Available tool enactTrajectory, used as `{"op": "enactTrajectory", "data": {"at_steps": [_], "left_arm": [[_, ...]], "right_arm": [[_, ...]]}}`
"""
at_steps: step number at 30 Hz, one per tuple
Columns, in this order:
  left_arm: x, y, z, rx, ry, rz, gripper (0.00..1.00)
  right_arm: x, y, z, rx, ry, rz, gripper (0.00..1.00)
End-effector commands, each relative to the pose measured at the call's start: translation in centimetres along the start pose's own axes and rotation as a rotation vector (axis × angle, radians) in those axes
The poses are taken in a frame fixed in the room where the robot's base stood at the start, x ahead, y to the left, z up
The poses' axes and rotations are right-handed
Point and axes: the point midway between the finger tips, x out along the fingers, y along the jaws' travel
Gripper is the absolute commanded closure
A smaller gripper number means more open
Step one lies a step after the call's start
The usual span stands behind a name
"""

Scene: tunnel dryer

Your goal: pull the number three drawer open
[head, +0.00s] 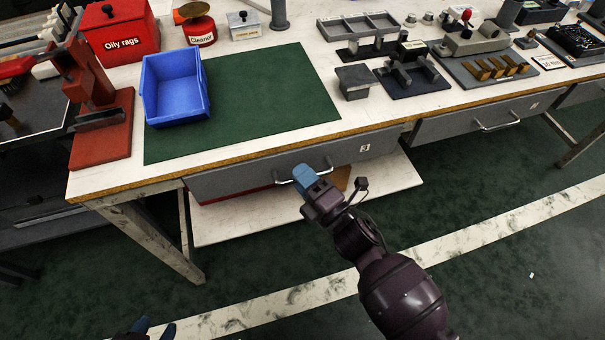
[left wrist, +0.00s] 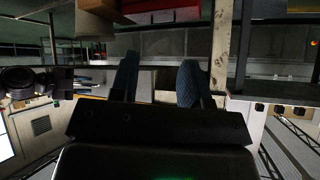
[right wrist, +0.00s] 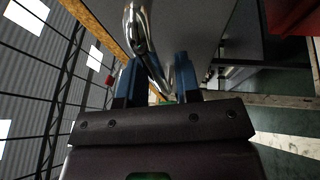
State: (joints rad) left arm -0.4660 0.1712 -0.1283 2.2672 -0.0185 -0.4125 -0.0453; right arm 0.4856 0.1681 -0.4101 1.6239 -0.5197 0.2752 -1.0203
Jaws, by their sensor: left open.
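The number three drawer (head: 235,181) is a long grey front under the bench edge, with a "3" label at its right end. It looks shut, its front close under the tabletop edge. Its silver bar handle (head: 328,162) is partly covered by my right gripper (head: 305,178). In the right wrist view the handle (right wrist: 141,38) runs between the two blue fingers of my right gripper (right wrist: 157,78), which stand apart. Whether either finger touches the bar I cannot tell. My left gripper (head: 155,329) is low at the bottom left, away from the drawer. In the left wrist view its fingers (left wrist: 158,85) are apart and empty.
A blue bin (head: 175,90) stands on a green mat (head: 270,95) above the drawer. A red arbor-like stand (head: 100,130) is at the left. A lower shelf (head: 230,225) lies under the drawer, and a bench leg (head: 160,240) stands left. Another handled drawer (head: 480,118) is to the right.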

Motion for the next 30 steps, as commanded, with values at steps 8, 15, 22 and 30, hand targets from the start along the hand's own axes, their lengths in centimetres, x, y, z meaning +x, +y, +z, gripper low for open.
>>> {"op": "enactTrajectory", "data": {"at_steps": [8,15,22,30], "left_arm": [[-0.1,0.0,0.0,0.000,0.000,0.000,0.57],[-0.1,0.0,-0.1,0.000,0.002,0.000,0.57],[-0.1,-0.2,-0.9,-0.008,0.018,-0.002,0.57],[-0.5,-0.5,-1.2,-0.038,0.014,-0.007,0.57]], "right_arm": [[0.0,0.0,0.0,0.000,0.000,0.000,1.00],[-0.1,0.0,0.0,0.000,0.000,0.000,1.00],[-1.8,0.5,-0.7,-0.002,0.001,0.001,1.00],[-7.2,1.8,-2.9,-0.002,0.000,0.002,1.00]]}}
